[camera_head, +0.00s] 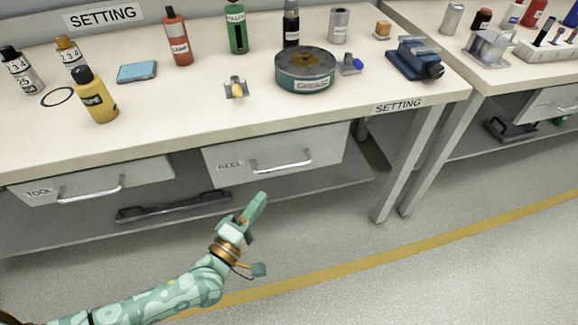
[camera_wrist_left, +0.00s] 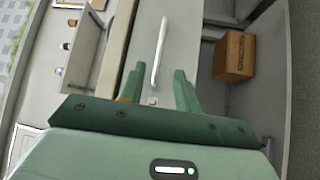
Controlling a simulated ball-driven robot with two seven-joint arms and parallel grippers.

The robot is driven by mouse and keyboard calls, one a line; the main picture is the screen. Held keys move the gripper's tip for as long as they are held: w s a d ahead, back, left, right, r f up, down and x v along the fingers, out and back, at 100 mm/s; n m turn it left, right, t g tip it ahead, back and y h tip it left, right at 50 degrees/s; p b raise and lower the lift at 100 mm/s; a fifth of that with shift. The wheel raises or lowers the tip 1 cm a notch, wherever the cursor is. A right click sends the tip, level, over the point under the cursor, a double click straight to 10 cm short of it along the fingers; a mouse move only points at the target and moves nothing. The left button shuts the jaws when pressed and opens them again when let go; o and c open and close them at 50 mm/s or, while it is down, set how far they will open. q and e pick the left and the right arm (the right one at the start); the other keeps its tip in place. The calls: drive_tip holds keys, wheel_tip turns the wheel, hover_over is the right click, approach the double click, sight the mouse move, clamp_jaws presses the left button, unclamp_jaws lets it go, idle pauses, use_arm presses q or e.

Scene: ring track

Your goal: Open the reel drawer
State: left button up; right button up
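The reel drawer (camera_head: 330,150) is a light grey front under the setting bench, with a REEL label and a silver bar handle (camera_head: 283,165). It looks shut. My left gripper (camera_head: 257,205) is in front of and a little below the drawer in the head view, apart from the handle. In the left wrist view a pale drawer front with a bar handle (camera_wrist_left: 160,52) lies beyond my left gripper (camera_wrist_left: 157,82). Its two green fingers are spread with nothing between them. My right gripper is in neither view.
The tool drawer (camera_head: 145,177) is to the left. A dark bar-shaped object (camera_head: 172,206) lies on the lower shelf. A brown box (camera_wrist_left: 235,55) shows in the left wrist view. Bottles, a round reel tin (camera_head: 305,72) and a blue vise (camera_head: 415,60) stand on the bench. The floor in front is clear.

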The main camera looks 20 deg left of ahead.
sight(284, 166)
use_arm(q)
drive_tip(key=b+x, duration=0.2)
drive_tip(key=x, duration=1)
drive_tip(key=shift+f+b, duration=0.1)
drive_tip(key=shift+b, duration=0.2)
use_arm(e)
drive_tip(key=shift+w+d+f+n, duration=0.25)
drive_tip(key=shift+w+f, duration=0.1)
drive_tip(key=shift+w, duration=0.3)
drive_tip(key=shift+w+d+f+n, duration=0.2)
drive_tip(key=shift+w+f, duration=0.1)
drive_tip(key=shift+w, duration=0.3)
use_arm(q)
drive_tip(key=shift+s, duration=0.1)
clamp_jaws()
